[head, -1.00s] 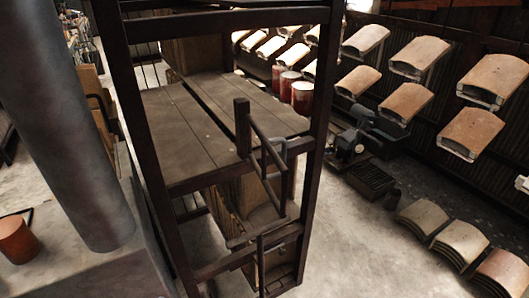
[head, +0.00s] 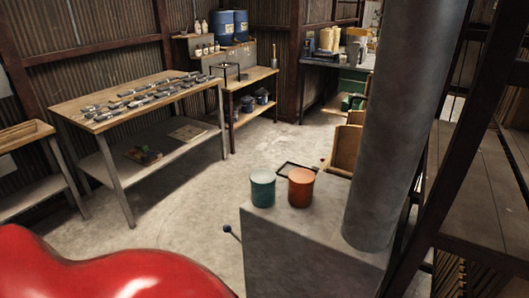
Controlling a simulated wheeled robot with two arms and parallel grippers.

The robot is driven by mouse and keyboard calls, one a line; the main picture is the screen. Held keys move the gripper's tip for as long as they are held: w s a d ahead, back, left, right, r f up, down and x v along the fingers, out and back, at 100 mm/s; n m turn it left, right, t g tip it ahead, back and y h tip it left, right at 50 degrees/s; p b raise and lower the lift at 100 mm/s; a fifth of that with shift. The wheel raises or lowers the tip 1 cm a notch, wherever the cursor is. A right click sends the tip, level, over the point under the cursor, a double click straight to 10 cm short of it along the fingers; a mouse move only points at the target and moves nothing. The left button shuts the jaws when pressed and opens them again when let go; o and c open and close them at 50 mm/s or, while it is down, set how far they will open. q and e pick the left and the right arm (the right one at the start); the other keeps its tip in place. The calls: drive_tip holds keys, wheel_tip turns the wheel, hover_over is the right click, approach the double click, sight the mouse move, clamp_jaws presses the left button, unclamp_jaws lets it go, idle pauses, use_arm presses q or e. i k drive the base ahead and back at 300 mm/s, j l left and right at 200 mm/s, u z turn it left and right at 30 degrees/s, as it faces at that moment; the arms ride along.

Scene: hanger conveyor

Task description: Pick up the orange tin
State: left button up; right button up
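The orange tin (head: 301,187) stands upright on top of a grey block-like stand (head: 310,235), near its far left corner. A teal tin (head: 262,188) stands just left of it on the same surface, very close to it. A thick grey column (head: 405,130) rises from the stand to the right of the tins. Neither of my grippers shows in the head view.
A workbench (head: 135,97) with many metal tools stands at the left. A large red glossy surface (head: 110,270) fills the lower left. Open floor (head: 180,205) lies between bench and stand.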

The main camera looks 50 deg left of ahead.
sight(302, 180)
drive_tip(key=u, duration=1.25)
drive_tip(key=k+j, duration=0.3)
drive_tip(key=j, duration=0.25)
